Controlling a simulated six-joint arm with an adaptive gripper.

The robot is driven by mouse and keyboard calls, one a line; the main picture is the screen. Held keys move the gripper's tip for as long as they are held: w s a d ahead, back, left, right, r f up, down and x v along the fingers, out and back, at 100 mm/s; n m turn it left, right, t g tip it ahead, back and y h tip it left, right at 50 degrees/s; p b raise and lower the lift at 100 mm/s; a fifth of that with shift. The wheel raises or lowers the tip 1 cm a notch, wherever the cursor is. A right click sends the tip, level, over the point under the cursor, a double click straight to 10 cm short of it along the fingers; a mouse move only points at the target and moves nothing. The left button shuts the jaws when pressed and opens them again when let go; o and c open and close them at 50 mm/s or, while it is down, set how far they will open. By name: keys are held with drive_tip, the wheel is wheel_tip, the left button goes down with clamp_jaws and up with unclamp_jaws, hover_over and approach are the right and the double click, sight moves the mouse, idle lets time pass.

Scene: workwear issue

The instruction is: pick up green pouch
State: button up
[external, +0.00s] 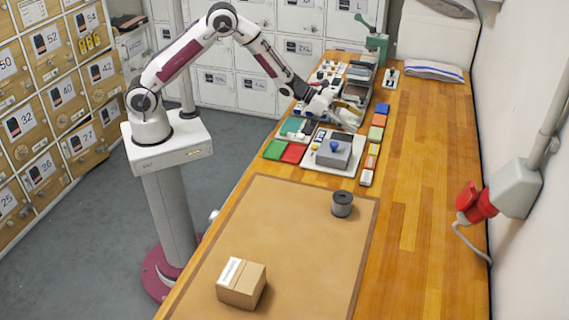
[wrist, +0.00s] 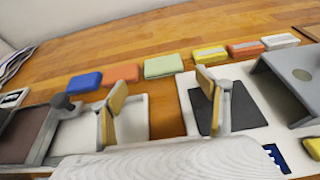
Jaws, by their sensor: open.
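A light green pouch (external: 376,133) lies flat on the wooden bench, in a row of coloured pouches. In the wrist view the light green pouch (wrist: 164,66) is in full sight, beyond my fingertips and roughly centred between them. My gripper (external: 346,118) is left of this row in the external view, above the trays and devices. In the wrist view my gripper (wrist: 160,98) is open, its two tan-padded fingers wide apart with nothing between them. The exact height of the fingers above the bench is hard to tell.
The row also holds a blue pouch (wrist: 84,82), an orange pouch (wrist: 122,74) and a yellow one (wrist: 209,56). A grey stand (external: 334,150) is on a white board. Flat green (external: 275,149) and red (external: 294,153) pieces lie left.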

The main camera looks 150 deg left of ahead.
sight(374, 132)
drive_tip(key=shift+x, duration=1.25)
drive_tip(key=shift+w, duration=0.1)
drive_tip(key=shift+x, duration=2.5)
drive_tip(key=shift+w+d, duration=0.1)
drive_tip(key=shift+w, duration=0.05)
drive_tip(key=shift+c, duration=0.4)
drive_tip(key=c, duration=1.1)
